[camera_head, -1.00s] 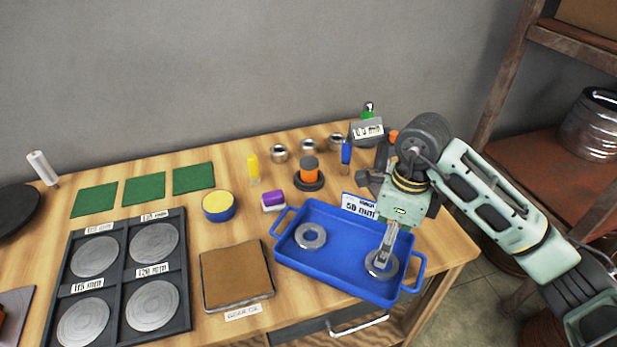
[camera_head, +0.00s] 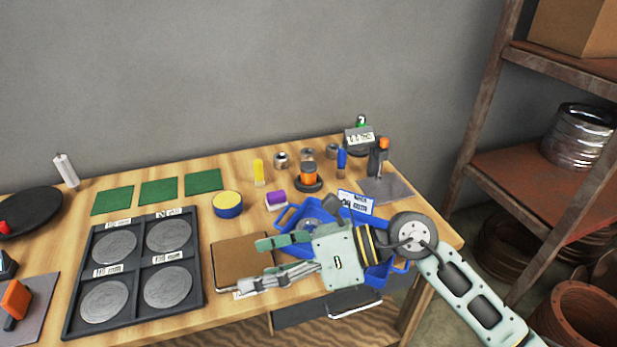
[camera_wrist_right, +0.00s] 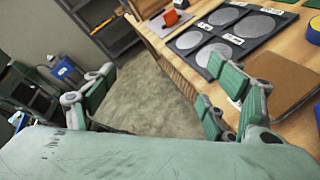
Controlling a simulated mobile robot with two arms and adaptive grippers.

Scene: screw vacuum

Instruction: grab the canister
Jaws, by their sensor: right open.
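I cannot tell for sure which thing is the canister. A round blue tin with a yellow top (camera_head: 227,204) stands on the table behind the brown pad. A shiny ribbed metal cylinder (camera_head: 578,136) sits on the rusty shelf at right. My right gripper (camera_head: 253,266) is open, its fingers pointing left above the brown pad (camera_head: 240,258), and no held object shows. In the right wrist view my right gripper (camera_wrist_right: 152,95) has its fingers spread wide, with bare floor between them. My left gripper is not in view.
My right arm covers much of the blue tray (camera_head: 288,216). A dark tray with grey discs (camera_head: 140,250) lies at left. Green squares (camera_head: 158,190), small metal parts and coloured bottles stand along the back. The rusty shelf (camera_head: 525,165) stands right of the table.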

